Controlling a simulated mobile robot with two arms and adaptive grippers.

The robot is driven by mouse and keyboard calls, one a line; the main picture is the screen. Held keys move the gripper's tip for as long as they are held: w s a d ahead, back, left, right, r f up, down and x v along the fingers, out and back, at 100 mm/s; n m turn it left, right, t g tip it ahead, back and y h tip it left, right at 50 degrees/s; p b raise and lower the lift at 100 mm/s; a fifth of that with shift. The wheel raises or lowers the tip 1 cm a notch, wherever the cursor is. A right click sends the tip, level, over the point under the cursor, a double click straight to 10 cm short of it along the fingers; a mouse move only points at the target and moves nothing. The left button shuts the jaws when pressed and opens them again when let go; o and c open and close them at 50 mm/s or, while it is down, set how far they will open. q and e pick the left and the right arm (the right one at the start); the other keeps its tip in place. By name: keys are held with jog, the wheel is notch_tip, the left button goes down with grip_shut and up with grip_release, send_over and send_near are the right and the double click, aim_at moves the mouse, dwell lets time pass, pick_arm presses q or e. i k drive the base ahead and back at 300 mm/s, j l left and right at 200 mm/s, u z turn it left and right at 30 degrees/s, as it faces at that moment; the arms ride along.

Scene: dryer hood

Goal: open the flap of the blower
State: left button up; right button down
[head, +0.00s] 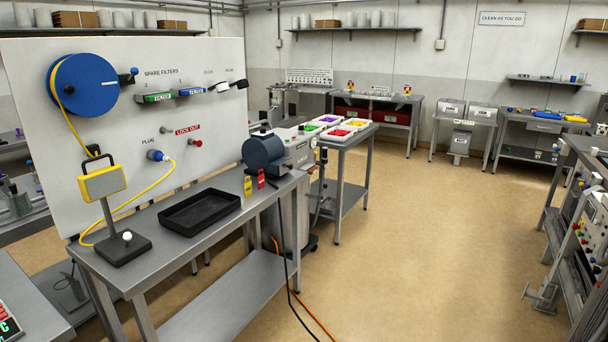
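A dark blue rounded housing (264,153) sits at the right end of the near workbench, beside a pale grey machine (299,148). It may be the blower, but I cannot tell for sure. No flap can be made out on it at this size. Neither of my grippers is in view.
The near workbench (205,240) carries a black tray (200,212), a yellow lamp (102,182) on a stand, and yellow and red tags. A white panel (130,130) with a blue cable reel (84,85) stands behind it. The floor (430,230) to the right is clear.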

aim_at(285, 167)
jog(key=i+l+z, duration=0.4)
jog(key=i, duration=0.5)
jog(key=i+z, duration=0.4)
jog(key=i, duration=0.55)
jog(key=i+l+u, duration=0.1)
jog(key=i+u, duration=0.2)
jog(key=i, duration=0.2)
jog(key=i+l+u, duration=0.25)
jog(key=i, duration=0.3)
jog(key=i+l+u, duration=0.3)
jog(key=i, duration=0.15)
jog(key=i+l+u, duration=0.25)
jog(key=i, duration=0.25)
jog(key=l, duration=0.1)
